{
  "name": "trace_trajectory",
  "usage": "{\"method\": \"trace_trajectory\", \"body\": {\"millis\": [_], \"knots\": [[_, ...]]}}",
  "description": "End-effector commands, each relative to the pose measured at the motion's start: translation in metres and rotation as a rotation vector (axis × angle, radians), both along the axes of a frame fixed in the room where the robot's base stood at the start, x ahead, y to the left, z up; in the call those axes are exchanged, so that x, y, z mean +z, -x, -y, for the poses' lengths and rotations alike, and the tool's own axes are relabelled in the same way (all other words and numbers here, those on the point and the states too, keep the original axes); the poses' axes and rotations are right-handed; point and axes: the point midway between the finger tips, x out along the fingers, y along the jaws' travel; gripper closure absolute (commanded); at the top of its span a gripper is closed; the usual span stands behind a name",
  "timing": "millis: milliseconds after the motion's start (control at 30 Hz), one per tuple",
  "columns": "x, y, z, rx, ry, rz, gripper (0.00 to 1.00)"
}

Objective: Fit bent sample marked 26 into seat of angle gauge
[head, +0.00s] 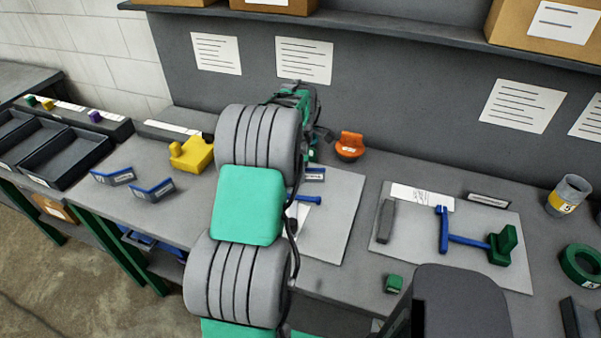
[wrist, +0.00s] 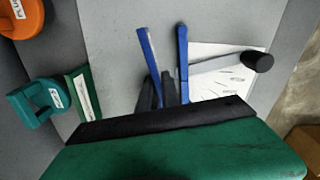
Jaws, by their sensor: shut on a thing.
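My gripper is mostly hidden behind my arm in the head view. In the wrist view its dark fingertips (wrist: 158,92) are shut on the lower end of a blue-edged piece, which looks like a bent sample (wrist: 148,50). In the head view a labelled, blue-edged sample (head: 314,174) shows just right of my arm; its number is too small to read. A second blue bar (wrist: 183,55) stands close beside it in the wrist view, perhaps part of the angle gauge. In the head view a blue part (head: 303,198) lies below the sample on a grey board, partly covered by my arm.
Two more bent samples (head: 112,176) (head: 153,190) stand at left, near a yellow block (head: 192,154). An orange piece (head: 350,146) is behind the board. The right board (head: 395,255) carries a blue bar (head: 443,230) and green block (head: 502,245). A shelf (head: 400,30) overhangs the back.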

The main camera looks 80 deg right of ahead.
Motion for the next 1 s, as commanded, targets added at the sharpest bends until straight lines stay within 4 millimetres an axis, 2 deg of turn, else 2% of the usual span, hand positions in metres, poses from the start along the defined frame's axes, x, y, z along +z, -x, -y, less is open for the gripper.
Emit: {"method": "trace_trajectory", "body": {"millis": [1000], "knots": [[-0.028,0.000,0.000,0.000,0.000,0.000,1.00]]}}
